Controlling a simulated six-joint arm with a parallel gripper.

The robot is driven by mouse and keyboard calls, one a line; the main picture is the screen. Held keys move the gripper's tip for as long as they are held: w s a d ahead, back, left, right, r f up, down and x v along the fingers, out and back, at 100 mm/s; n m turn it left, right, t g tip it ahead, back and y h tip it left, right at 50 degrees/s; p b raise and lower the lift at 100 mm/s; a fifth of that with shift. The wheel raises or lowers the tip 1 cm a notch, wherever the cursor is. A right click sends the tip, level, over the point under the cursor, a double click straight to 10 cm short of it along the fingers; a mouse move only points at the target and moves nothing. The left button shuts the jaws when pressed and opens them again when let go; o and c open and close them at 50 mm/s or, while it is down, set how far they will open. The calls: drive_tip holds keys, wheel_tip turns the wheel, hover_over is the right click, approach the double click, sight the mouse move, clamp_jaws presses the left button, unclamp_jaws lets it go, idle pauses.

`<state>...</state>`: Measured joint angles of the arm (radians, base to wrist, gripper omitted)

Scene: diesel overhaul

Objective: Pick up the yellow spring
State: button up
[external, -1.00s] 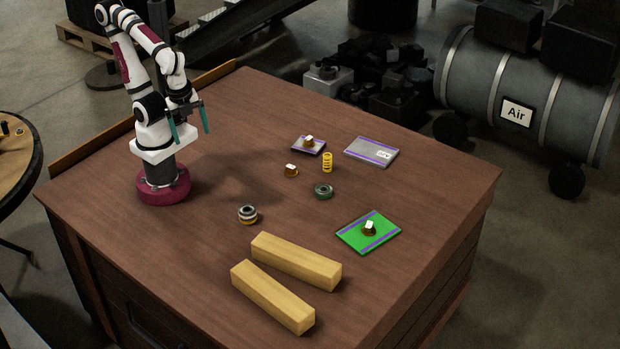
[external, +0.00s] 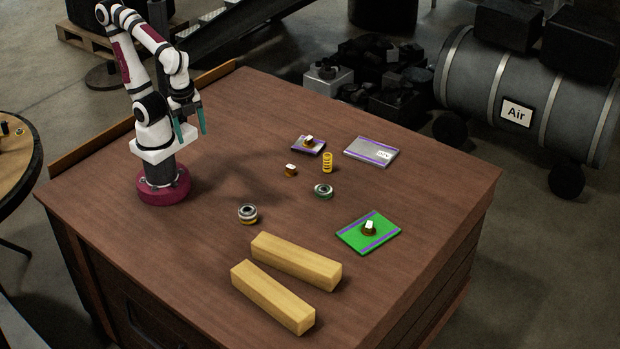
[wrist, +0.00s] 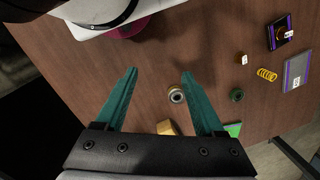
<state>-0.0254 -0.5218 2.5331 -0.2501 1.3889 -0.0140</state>
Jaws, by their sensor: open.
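The yellow spring (external: 327,162) stands upright on the wooden table, right of the middle, between a small brown part and a grey plate. It also shows near the right edge of the wrist view (wrist: 267,74). My gripper (external: 190,137) is raised above the table close to my base, well to the left of the spring. Its two teal fingers are spread apart with nothing between them, as the wrist view shows (wrist: 158,95).
Around the spring are a small brown part (external: 291,170), a dark green ring (external: 323,191), a purple-edged plate (external: 322,150) and a grey plate (external: 357,150). A striped bearing (external: 247,214), a green plate (external: 352,236) and two wooden blocks (external: 295,262) lie nearer. The table's left-rear area is clear.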

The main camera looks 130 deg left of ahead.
drive_tip(key=w+a+n+g+h, duration=0.15)
drive_tip(key=w+n+h, duration=0.25)
drive_tip(key=w+n, duration=0.4)
drive_tip(key=n+t+h, duration=0.2)
drive_tip(key=n+t, duration=1.3)
drive_tip(key=n, duration=1.4)
approach(328, 160)
drive_tip(key=x, duration=0.6)
drive_tip(key=a+f+x, duration=0.1)
drive_tip(key=x, duration=0.2)
drive_tip(key=shift+w+d+f, duration=0.15)
drive_tip(key=shift+f, duration=0.1)
clamp_jaws()
